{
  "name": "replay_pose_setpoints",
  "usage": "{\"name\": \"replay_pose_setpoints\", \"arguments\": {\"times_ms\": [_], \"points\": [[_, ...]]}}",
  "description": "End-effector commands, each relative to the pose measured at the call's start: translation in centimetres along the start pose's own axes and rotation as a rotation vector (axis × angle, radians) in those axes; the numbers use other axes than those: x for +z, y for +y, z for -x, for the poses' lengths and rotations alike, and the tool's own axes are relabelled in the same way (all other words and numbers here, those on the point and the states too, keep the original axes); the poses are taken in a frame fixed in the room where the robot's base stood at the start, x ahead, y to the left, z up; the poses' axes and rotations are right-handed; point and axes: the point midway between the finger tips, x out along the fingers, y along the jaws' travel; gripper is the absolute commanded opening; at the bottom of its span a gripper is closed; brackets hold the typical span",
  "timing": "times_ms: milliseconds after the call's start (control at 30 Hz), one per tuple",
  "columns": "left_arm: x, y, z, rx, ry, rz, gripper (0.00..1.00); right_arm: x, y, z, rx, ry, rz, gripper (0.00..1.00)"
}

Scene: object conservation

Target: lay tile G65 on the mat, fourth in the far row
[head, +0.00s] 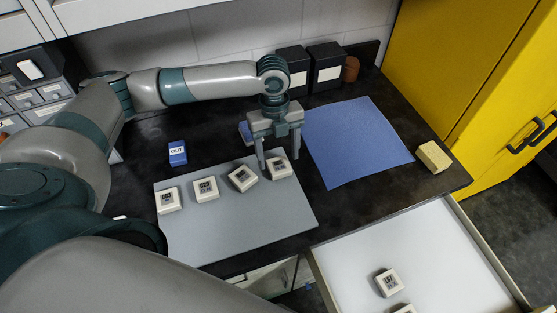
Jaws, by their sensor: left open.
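The grey mat (240,225) lies on the dark counter. Along its far edge stands a row of pale tiles: the first (168,200), the second (206,190), the third (243,179), turned askew, and the fourth (279,168) at the right end. Their labels are too small to read, so I cannot tell which is G65. My left gripper (279,162) is open and points down, its fingers on either side of the fourth tile. I cannot tell whether the fingers touch it. My right gripper is not in view.
A blue cloth (357,142) lies right of the mat, with a tan block (434,156) beside it. A blue OUT block (177,152) stands behind the mat. An open white drawer (440,255) holds tiles, one (388,283) fully visible. Black boxes (325,66) stand at the back. The mat's front is clear.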

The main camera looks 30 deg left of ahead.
Motion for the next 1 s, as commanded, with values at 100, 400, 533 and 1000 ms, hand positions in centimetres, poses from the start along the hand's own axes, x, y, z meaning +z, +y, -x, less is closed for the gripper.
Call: {"name": "replay_pose_setpoints", "arguments": {"times_ms": [100,400,533,1000], "points": [[0.1,-0.1,1.8,-0.004,-0.002,-0.001,0.65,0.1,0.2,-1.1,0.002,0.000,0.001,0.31],[0.1,-0.1,7.0,-0.004,-0.002,0.000,0.65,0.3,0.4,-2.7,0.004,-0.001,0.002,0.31],[0.1,-0.1,8.6,-0.002,-0.001,0.000,0.65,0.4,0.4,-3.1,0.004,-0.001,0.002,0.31],[0.0,0.0,9.6,-0.001,0.000,0.001,0.65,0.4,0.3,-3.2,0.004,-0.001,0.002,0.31]]}}
